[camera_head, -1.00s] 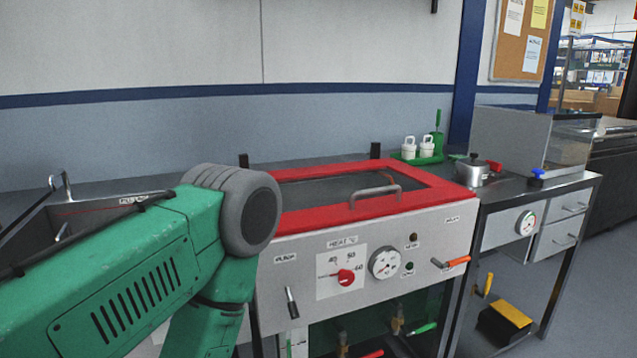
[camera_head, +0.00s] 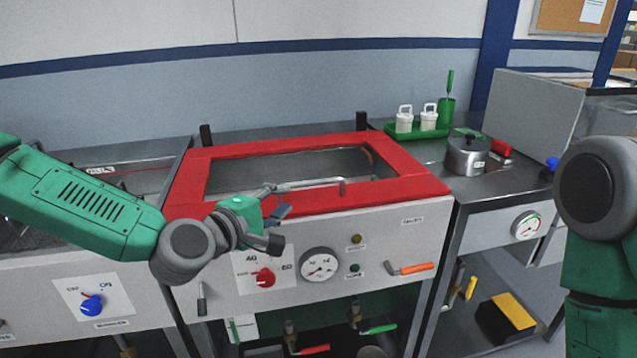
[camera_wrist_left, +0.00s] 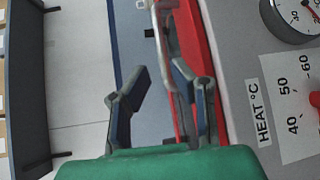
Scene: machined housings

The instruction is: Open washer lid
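The washer lid (camera_head: 420,188) is a red frame around a clear window. It lies flat and shut on the washer (camera_head: 385,230). Its metal bar handle (camera_head: 312,184) runs along the front edge and also shows in the left wrist view (camera_wrist_left: 163,25). My left gripper (camera_head: 280,227) is at the left end of the handle, in front of the lid. In the left wrist view its two fingers (camera_wrist_left: 160,85) are apart, with the handle by the right finger. I cannot tell whether they touch. My right gripper is out of view; only part of that arm shows at the right edge.
The washer front has a red heat knob (camera_head: 263,278), a gauge (camera_head: 319,265) and an orange lever (camera_head: 410,268). A metal pot (camera_head: 466,158) and a green tray (camera_head: 415,133) with white bottles stand on the right bench.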

